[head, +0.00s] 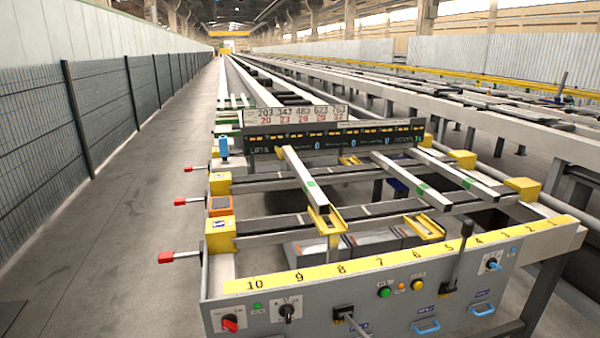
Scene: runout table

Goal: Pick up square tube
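A light grey square tube (305,180) lies lengthwise on the runout table, left of the middle. Two more long pale bars of similar look, one near the middle (412,181) and one to the right (460,174), lie across the dark cross rails. I cannot tell whether these are hollow. Neither of my grippers is in view.
A grey control panel (380,299) with a yellow numbered strip, knobs and levers stands in front. Red-tipped handles (180,201) stick out on the left. A dark display board (335,136) spans the table behind. Clear floor (120,235) runs between table and mesh fence (35,140).

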